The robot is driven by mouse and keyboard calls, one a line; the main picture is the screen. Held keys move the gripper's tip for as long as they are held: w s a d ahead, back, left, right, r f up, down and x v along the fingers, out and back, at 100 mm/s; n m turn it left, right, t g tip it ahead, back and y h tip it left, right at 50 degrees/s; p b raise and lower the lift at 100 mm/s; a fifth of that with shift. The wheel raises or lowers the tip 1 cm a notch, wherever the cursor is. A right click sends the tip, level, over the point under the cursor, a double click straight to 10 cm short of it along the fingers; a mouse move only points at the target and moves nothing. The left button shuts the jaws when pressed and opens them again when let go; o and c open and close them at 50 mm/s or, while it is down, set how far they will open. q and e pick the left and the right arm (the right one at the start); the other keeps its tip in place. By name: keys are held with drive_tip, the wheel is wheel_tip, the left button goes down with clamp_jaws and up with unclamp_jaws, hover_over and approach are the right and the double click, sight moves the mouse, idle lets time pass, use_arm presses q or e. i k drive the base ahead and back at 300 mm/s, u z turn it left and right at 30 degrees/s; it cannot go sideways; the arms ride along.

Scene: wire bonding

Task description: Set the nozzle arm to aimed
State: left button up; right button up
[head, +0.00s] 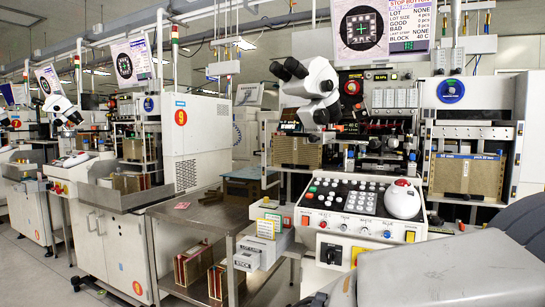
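The wire bonding machine (365,190) stands at the right of the head view. Its microscope (310,85) hangs at the upper left of it, over the work area. The work area (380,145) below is a cluster of small dark and metal parts. I cannot pick out the nozzle arm there for certain, nor tell its setting. Neither gripper can be made out in the head view. Grey rounded parts that look like my own body cover the lower right corner.
A sloped control panel (350,205) with buttons and a white trackball unit (403,200) juts out in front. Brown magazines (467,177) stand on both sides of the work area. A steel table (195,217) and a second machine (190,140) are at left. Floor shows at lower left.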

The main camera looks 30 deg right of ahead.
sight(345, 153)
drive_tip(key=u, duration=0.1)
drive_tip(key=k, duration=0.65)
drive_tip(key=z, duration=0.95)
drive_tip(key=i, duration=0.3)
drive_tip(key=u, duration=0.05)
